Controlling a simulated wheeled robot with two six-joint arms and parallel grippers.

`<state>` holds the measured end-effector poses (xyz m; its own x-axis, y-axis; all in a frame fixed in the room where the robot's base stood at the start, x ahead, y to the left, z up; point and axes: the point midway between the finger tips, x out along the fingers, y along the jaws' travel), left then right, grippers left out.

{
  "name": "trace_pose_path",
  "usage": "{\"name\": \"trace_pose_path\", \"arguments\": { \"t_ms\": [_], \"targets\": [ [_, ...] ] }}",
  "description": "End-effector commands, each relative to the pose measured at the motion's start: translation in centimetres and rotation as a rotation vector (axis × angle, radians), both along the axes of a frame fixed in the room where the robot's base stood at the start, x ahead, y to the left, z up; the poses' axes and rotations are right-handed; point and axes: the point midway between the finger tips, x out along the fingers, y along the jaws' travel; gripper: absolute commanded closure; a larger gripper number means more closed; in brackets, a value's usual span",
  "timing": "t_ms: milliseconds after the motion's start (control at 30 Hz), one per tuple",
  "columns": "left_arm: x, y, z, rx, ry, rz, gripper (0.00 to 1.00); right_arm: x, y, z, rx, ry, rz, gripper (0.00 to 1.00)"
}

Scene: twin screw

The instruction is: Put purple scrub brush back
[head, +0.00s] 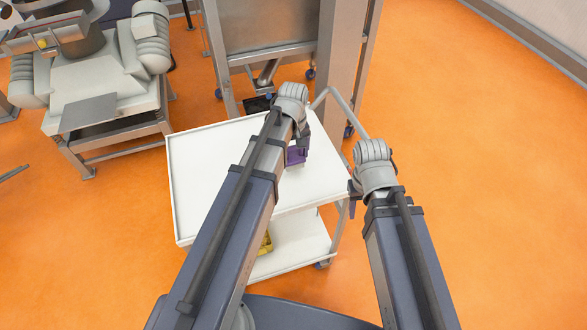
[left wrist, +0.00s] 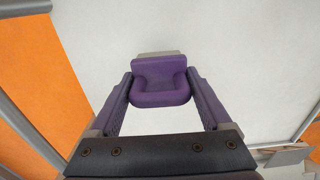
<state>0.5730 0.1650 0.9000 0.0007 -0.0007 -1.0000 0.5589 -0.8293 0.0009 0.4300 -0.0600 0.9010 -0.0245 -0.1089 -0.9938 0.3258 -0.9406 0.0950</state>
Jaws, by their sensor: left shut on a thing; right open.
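The purple scrub brush (head: 296,156) is over the white top of a trolley (head: 205,185), mostly hidden behind my left arm in the head view. In the left wrist view the purple brush (left wrist: 160,82) sits between the two fingers, with a pale grey part at its far edge. My left gripper (left wrist: 160,98) is shut on it. I cannot tell whether the brush touches the trolley top. My right gripper (head: 353,196) is open, just off the trolley's right edge; its fingers are partly hidden by its wrist.
A yellow thing (head: 265,243) lies on the trolley's lower shelf (head: 290,250). A metal frame (head: 270,45) stands behind the trolley, and a bulky grey machine (head: 105,75) at the back left. The left part of the trolley top is bare. Orange floor is open to the right.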

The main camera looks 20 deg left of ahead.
Motion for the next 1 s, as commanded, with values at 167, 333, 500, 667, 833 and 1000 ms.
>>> {"name": "trace_pose_path", "arguments": {
  "t_ms": [167,333,500,667,833,1000],
  "targets": [
    [0.0,0.0,-0.5,0.000,0.000,0.000,0.63,0.0,0.0,-0.5,0.000,0.000,0.000,0.50],
    [0.0,0.0,-1.6,0.000,0.000,0.000,0.63,0.0,0.0,-1.6,0.000,0.000,0.000,0.50],
    [0.0,0.0,-3.8,0.000,0.000,0.000,0.63,0.0,0.0,-3.8,0.000,0.000,0.000,0.50],
    [0.0,0.0,-4.3,0.000,0.000,0.000,0.63,0.0,0.0,-4.3,0.000,0.000,0.000,0.50],
    [0.0,0.0,-4.1,0.000,0.000,0.000,0.63,0.0,0.0,-4.1,0.000,0.000,0.000,0.50],
    [0.0,0.0,-4.4,0.000,0.000,0.000,0.15,0.0,0.0,-4.3,0.000,0.000,0.000,0.50]
  ]
}}
